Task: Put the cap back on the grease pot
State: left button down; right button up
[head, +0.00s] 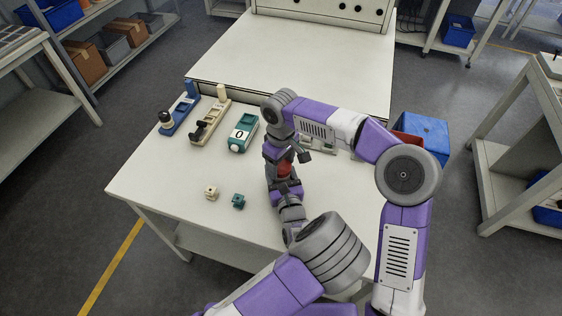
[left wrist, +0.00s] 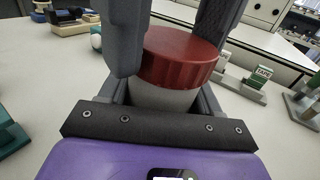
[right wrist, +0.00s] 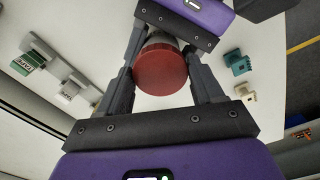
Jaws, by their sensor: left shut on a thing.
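The grease pot (left wrist: 160,97) is a pale grey-white body held between the fingers of my left gripper (head: 287,186). The red cap (left wrist: 183,57) sits over the pot's top. I cannot tell whether it is fully seated. In the head view only a bit of the red cap (head: 285,169) shows between my two grippers. My right gripper (right wrist: 160,65) comes from above, with one finger on each side of the cap. I cannot tell whether these fingers touch it. In the right wrist view the cap (right wrist: 160,70) hides most of the pot.
Blue (head: 178,112), beige (head: 208,122) and teal (head: 241,133) holders stand at the table's left. A small beige block (head: 211,192) and a teal block (head: 238,201) lie near the front. A blue bin (head: 423,133) is at the right.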

jog(key=c, duration=0.7)
jog(key=shift+c, duration=0.2)
jog(key=m, duration=0.5)
jog(key=o, duration=1.2)
jog(key=shift+c, duration=0.2)
jog(key=shift+r, duration=2.25)
jog(key=shift+c, duration=0.2)
notch_tip(320, 180, up, 4)
jog(key=n, duration=0.5)
jog(key=shift+f, duration=0.25)
